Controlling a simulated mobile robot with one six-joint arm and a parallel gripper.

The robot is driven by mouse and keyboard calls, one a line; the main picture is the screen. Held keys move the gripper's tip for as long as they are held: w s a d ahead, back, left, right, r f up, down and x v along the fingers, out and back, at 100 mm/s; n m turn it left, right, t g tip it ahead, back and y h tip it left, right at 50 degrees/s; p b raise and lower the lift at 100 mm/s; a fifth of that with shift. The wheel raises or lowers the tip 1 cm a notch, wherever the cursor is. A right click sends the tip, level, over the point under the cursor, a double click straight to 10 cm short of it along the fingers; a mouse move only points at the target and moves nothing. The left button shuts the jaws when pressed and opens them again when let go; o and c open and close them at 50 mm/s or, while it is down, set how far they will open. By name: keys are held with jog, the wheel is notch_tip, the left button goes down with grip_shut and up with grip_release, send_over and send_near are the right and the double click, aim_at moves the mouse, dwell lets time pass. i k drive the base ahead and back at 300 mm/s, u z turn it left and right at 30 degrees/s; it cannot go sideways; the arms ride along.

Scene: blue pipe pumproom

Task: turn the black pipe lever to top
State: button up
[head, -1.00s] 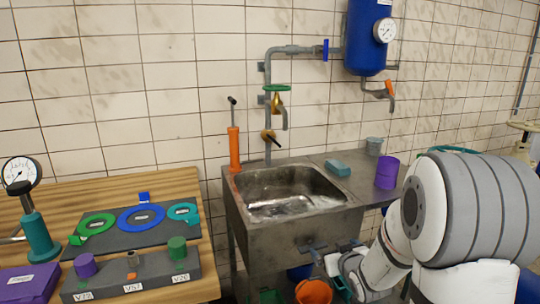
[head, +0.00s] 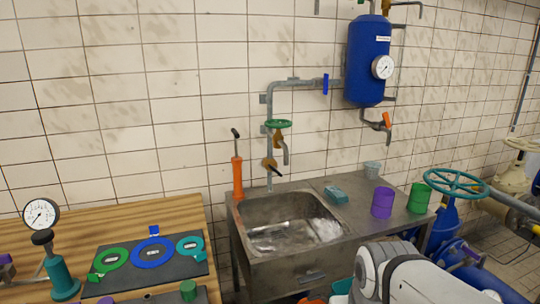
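A small black lever (head: 270,163) sits on a brass valve on the grey vertical pipe (head: 268,100) above the sink, below the green handwheel (head: 278,124). It appears tilted, its lower end towards the right; its exact angle is hard to tell at this size. My gripper is out of view. Only a white and grey part of my arm shows at the bottom right, well below and apart from the lever.
The metal sink (head: 255,266) stands under the pipe. An orange hand pump (head: 238,178) is left of the lever. A purple cup (head: 382,203) and green cup (head: 419,198) stand on the counter's right. A blue tank (head: 366,62) hangs at upper right.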

aim_at(273, 168)
jog(key=k, duration=1.2)
jog(key=u, duration=0.5)
jog(key=i, duration=1.75)
jog(key=z, duration=0.5)
